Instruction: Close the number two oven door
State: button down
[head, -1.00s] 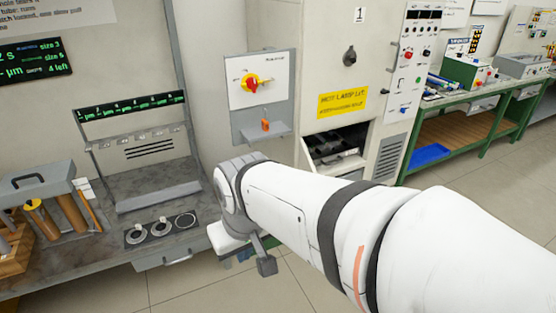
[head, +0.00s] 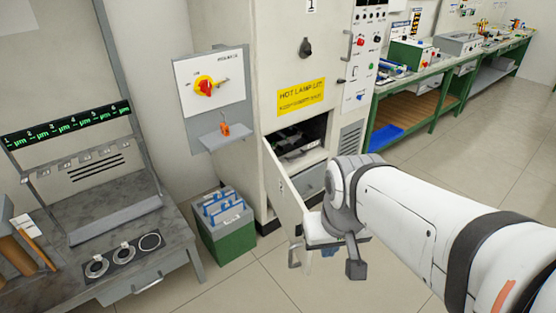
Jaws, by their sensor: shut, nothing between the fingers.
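A tall cream oven cabinet (head: 278,60) stands at the centre, with a plate marked 1 at its top. A dark opening (head: 312,132) shows in its lower front. A cream door (head: 284,193) hangs swung outward below and left of that opening; no number two is legible on it. A metal handle (head: 294,256) shows near its lower end. My gripper (head: 331,251) is low, right of the open door, and overlaps its edge in this view. It is shut and empty. Its fingers are mostly hidden by my wrist, and I cannot tell whether it touches the door.
A green box of blue-and-white folders (head: 225,228) stands on the floor left of the cabinet. A grey workbench (head: 95,215) is at the left. A red-and-yellow switch panel (head: 212,92) is on the wall. Green benches (head: 420,125) run along the right. Floor at the right is clear.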

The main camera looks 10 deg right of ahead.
aim_at(288, 206)
jog(key=u, duration=0.05)
jog(key=i, duration=1)
jog(key=z, duration=0.05)
jog(key=k, duration=1.3)
jog(key=z, duration=0.65)
jog(key=i, duration=1)
